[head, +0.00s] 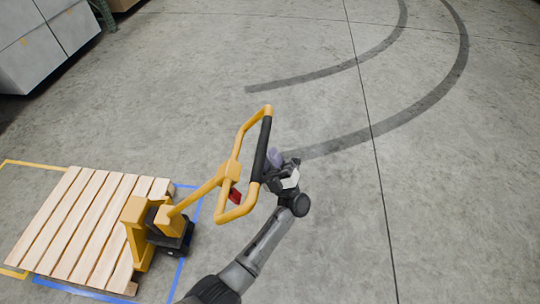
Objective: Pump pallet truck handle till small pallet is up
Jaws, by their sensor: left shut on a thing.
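The yellow pallet truck (137,215) stands at the right end of the small wooden pallet (88,222). Its forks are hidden under the pallet's slats. The yellow handle (231,172) leans up and to the right, ending in a loop with a black grip bar (262,150). A red lever (235,196) shows inside the loop. My left gripper (268,170) is shut on the handle at the lower part of the black grip. Its fingers are partly hidden. Whether the pallet is clear of the floor cannot be told from this angle. My right gripper is not in view.
Blue tape (186,262) and yellow tape (30,163) mark the floor around the pallet. Large white boxes (45,45) stand at the top left beside a green rack post (104,15). The concrete floor to the right is clear, with dark tyre marks.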

